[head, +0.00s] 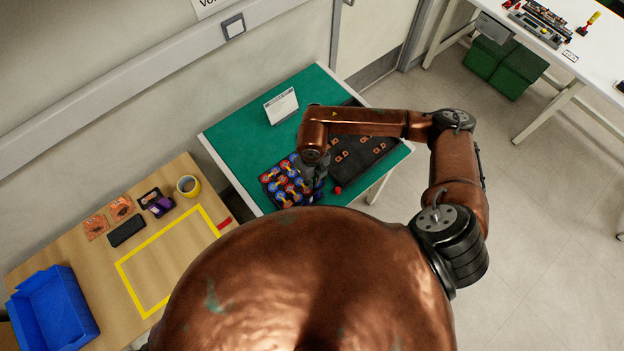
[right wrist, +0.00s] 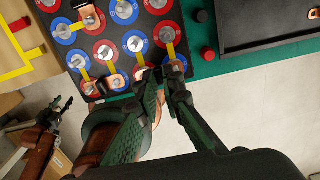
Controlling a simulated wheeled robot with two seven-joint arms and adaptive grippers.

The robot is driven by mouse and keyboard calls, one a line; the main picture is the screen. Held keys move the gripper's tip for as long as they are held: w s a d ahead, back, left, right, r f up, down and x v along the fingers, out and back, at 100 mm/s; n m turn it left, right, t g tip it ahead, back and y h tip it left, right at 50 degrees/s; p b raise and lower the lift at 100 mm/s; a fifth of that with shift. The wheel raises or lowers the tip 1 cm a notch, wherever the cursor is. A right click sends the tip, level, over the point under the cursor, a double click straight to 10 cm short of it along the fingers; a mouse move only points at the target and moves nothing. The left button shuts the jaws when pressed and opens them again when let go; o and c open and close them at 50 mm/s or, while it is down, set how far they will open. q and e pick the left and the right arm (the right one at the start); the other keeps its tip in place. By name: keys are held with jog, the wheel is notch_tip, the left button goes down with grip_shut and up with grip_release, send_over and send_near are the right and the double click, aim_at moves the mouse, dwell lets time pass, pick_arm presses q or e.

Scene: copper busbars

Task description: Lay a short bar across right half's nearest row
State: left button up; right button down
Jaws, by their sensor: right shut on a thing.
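The block (head: 274,184) has rows of metal posts in red and blue rings joined by yellow stripes; it also shows in the right wrist view (right wrist: 116,45). Copper bars lie on it near its upper left (right wrist: 92,20) and near its lower edge (right wrist: 113,80). My right gripper (right wrist: 165,72) is at the block's lower right edge in the right wrist view, beside a red-ringed post. It is shut on a small copper bar, mostly hidden by the fingers. My left gripper (right wrist: 65,103) shows small at the left of that view, apart from the block, its fingers spread and empty.
A dark tray (head: 378,163) with several copper bars lies right of the block on the green table (head: 237,134). A red cap (head: 337,190) stands by the block. A white sign (head: 281,106) stands behind. The wooden table (head: 80,247) at left holds a blue bin (head: 53,308).

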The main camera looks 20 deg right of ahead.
jog(key=shift+f, duration=0.4)
jog(key=c, duration=2)
grip_release()
jog(key=shift+r, duration=0.1)
jog(key=shift+r, duration=0.1)
jog(key=shift+r+p, duration=1.6)
jog(key=shift+r, duration=1.35)
